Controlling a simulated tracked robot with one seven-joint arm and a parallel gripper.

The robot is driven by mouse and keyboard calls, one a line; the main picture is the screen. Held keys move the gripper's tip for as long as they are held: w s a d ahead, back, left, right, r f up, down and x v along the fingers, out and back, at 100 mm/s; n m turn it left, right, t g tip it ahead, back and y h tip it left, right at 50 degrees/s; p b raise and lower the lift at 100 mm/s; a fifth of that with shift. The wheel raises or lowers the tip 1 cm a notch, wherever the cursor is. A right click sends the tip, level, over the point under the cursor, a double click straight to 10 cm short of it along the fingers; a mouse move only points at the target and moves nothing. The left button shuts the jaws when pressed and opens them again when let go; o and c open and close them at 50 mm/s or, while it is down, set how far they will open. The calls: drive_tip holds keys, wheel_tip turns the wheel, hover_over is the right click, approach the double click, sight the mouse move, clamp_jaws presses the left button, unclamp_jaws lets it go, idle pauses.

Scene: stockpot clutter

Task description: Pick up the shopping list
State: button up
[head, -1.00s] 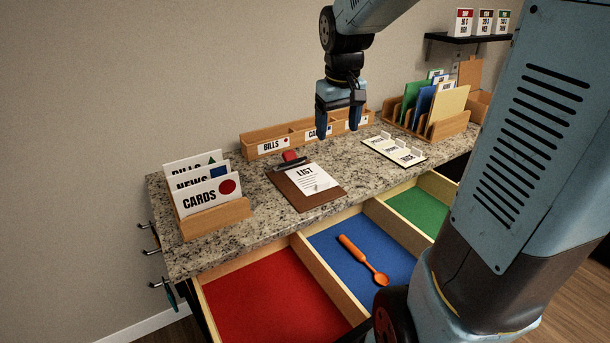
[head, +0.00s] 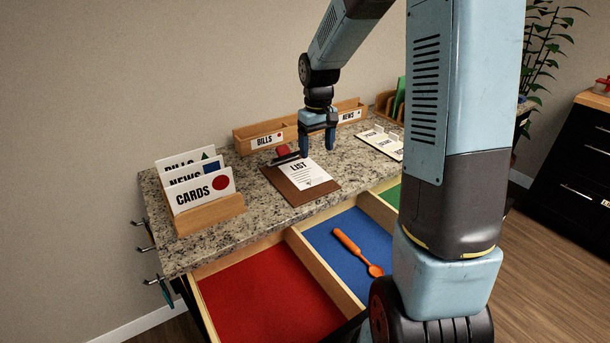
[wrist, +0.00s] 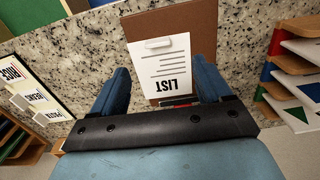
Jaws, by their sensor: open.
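The shopping list is a white sheet headed LIST (head: 310,174), lying on a brown clipboard (head: 283,186) on the granite counter. A red and black clip piece (head: 284,154) sits at the clipboard's back edge. My gripper (head: 317,154) is open and empty above the back part of the clipboard, beside the sheet's top edge. In the wrist view the list (wrist: 163,65) appears upside down between the two blue fingers (wrist: 160,85), with a small pale piece at its far edge. The clip is mostly hidden behind the gripper there.
A wooden holder with CARDS and NEWS cards (head: 208,214) stands at left. A long labelled wooden box (head: 245,143) lies behind. The open drawer has red (head: 255,295) and blue sections; an orange spoon (head: 357,250) lies in the blue.

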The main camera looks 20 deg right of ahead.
hover_over(317, 177)
drive_tip(key=f, duration=0.5)
drive_tip(key=shift+s+a, duration=0.1)
drive_tip(key=shift+a, duration=0.1)
drive_tip(key=shift+w+d+f, duration=0.1)
drive_tip(key=shift+f, duration=1.2)
drive_tip(key=shift+w+d+f, duration=0.1)
drive_tip(key=shift+f, duration=1.15)
drive_tip(key=c, duration=1.2)
drive_tip(key=shift+r, duration=0.15)
